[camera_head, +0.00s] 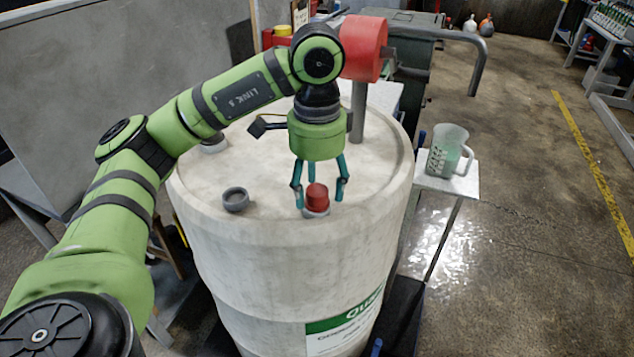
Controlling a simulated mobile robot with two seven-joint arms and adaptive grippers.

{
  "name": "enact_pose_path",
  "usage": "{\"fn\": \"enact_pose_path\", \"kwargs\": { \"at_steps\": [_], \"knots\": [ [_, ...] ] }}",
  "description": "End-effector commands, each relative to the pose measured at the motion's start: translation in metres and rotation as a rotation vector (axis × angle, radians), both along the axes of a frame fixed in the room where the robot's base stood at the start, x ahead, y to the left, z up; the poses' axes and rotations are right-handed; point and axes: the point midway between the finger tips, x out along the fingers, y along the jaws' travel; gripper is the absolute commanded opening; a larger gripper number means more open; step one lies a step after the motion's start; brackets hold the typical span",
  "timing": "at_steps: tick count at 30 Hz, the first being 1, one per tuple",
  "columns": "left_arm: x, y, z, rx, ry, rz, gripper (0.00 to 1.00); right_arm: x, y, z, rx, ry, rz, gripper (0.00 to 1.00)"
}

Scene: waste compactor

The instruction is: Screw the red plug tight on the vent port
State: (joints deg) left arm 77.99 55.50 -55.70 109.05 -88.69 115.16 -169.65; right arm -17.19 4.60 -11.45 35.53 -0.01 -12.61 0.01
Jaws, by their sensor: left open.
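The red plug (317,196) sits upright on a grey vent port (316,212) near the front of the pale drum's top. My left gripper (319,194) hangs straight down over the plug. Its teal fingers are spread on both sides of the plug, with visible gaps between, so it is open and holds nothing. Whether the plug is fully seated in the port cannot be told. My right gripper is not in view.
An open grey port ring (235,199) stands on the drum top (265,180) to the left. A red pump head (363,48) on a grey pipe rises behind the gripper. A measuring jug (447,150) stands on a small side table (462,184) at the right.

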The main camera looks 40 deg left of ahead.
Motion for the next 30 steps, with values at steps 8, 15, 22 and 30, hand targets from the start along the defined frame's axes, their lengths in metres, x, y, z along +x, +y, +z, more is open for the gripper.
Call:
{"fn": "enact_pose_path", "kwargs": {
  "at_steps": [8, 15, 22, 30],
  "knots": [
    [-0.0002, -0.0001, 0.0001, 0.000, 0.001, 0.335, 0.60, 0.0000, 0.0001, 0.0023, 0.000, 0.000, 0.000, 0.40],
    [-0.0001, -0.0001, -0.0001, 0.000, 0.000, 0.486, 0.60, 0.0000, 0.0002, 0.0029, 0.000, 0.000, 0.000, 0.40],
    [0.0000, -0.0001, 0.0001, 0.000, 0.000, 0.786, 0.60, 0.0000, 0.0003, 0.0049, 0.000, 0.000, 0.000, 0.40],
    [0.0000, -0.0001, 0.0002, 0.000, 0.000, 0.967, 0.60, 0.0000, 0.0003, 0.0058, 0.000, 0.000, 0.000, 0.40]
  ]
}}
